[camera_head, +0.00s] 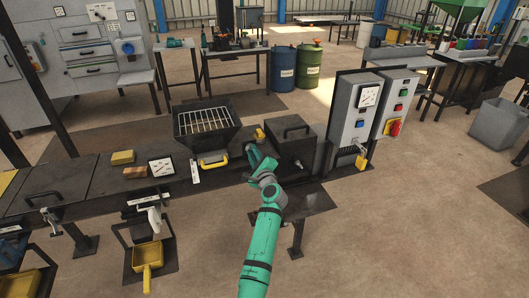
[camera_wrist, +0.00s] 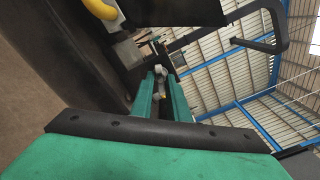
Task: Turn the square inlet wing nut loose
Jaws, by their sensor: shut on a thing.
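The square inlet is a dark open hopper (camera_head: 232,118) with a metal grate, on the long dark bench. My gripper (camera_head: 253,152) is at the bench's front edge, just right of the hopper, and hides what lies between its fingers in the head view. In the wrist view the two green fingers of my gripper (camera_wrist: 161,84) are closed around a small grey piece, which I take to be the wing nut (camera_wrist: 160,72). Its wings and exact angle are too small to tell.
A yellow handle (camera_head: 213,160) sits on the hopper's front, left of my gripper. A yellow part (camera_head: 260,134) stands just behind it. A dark lidded box (camera_head: 292,135) with a handle is close on the right, then a grey control box (camera_head: 352,112).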

